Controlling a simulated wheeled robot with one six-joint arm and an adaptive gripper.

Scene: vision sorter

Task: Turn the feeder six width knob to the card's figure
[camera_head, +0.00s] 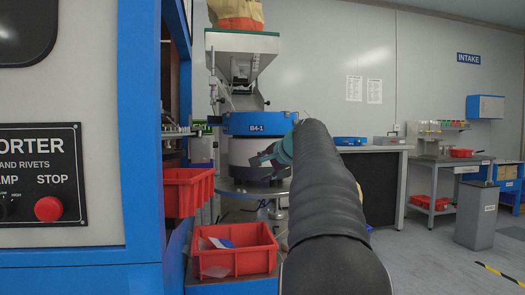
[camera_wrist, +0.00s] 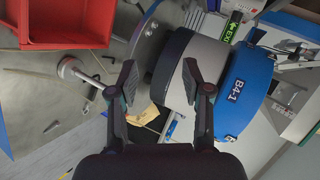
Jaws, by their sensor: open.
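A bowl feeder with a blue band (camera_head: 256,123) marked B4-1 stands on a round metal table behind my arm. The same blue band (camera_wrist: 243,92) is sideways in the wrist view, beside the feeder's pale body (camera_wrist: 206,60). My gripper (camera_wrist: 161,82) is open and empty, its two fingers apart with the feeder close beyond them. I cannot make out a width knob, a feeder number six or a readable card figure in either view. A small round grey part (camera_wrist: 70,68) on a stem lies left of the fingers; I cannot tell what it is.
A red bin (camera_head: 234,250) holding papers sits in front of the feeder, with another red bin (camera_head: 187,190) above it to the left. The blue-framed sorter panel (camera_head: 45,175) fills the left. A counter (camera_head: 375,147) stands behind; the floor at right is open.

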